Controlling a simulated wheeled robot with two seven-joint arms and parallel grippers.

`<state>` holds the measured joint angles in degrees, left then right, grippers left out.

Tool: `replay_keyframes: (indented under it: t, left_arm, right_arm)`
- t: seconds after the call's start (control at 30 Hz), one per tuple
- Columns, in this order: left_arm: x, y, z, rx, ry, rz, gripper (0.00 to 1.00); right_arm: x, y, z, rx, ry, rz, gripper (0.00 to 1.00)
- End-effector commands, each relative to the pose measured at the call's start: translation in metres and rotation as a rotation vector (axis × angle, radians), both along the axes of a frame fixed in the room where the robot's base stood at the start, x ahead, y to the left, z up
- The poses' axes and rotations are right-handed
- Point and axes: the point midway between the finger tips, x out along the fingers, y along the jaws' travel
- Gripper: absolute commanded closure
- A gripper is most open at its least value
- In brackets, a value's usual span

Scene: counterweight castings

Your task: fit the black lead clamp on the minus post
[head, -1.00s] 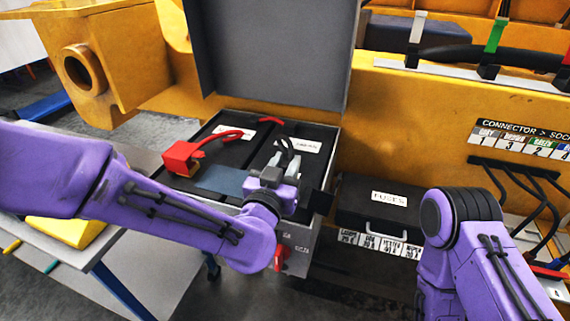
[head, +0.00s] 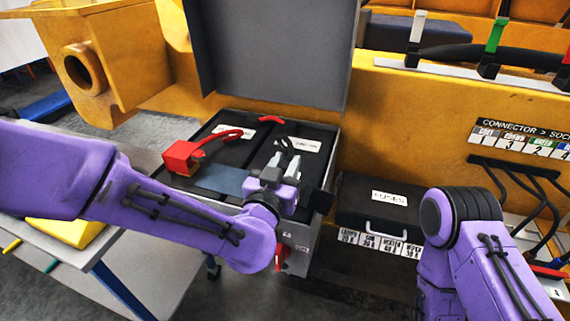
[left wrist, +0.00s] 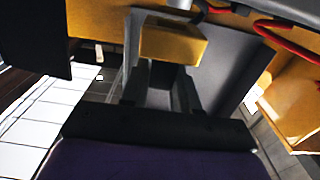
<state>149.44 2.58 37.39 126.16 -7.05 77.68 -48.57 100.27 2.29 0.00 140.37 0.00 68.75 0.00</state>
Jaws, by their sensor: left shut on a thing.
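My left gripper (head: 281,166) is over the right-hand battery in the open grey box, its fingers pointing away from me. It is shut on the black lead clamp, whose brass-coloured block (left wrist: 172,43) shows between the fingers in the left wrist view. The black lead (head: 287,143) curves up behind the fingertips. The minus post is not clearly visible, and I cannot tell whether the clamp touches it. The red clamp (head: 182,157) sits at the left side of the box with its red lead. My right arm shows at the right, but its gripper is out of view.
The grey box (head: 318,197) has its lid (head: 270,55) raised behind the batteries. A black fuse case (head: 365,208) stands to its right. A yellow casting (head: 110,60) is at the left. A grey bench (head: 160,285) with a yellow block is at the front left.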

Motion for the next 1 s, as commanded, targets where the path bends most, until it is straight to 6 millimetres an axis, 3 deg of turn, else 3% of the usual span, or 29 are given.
replay_keyframes:
  t: [1.0]
  left_arm:
    - [0.000,0.000,-0.026,0.001,-0.001,0.000,1.00]
  right_arm:
    - [0.000,0.000,-0.023,0.000,0.000,0.000,0.57]
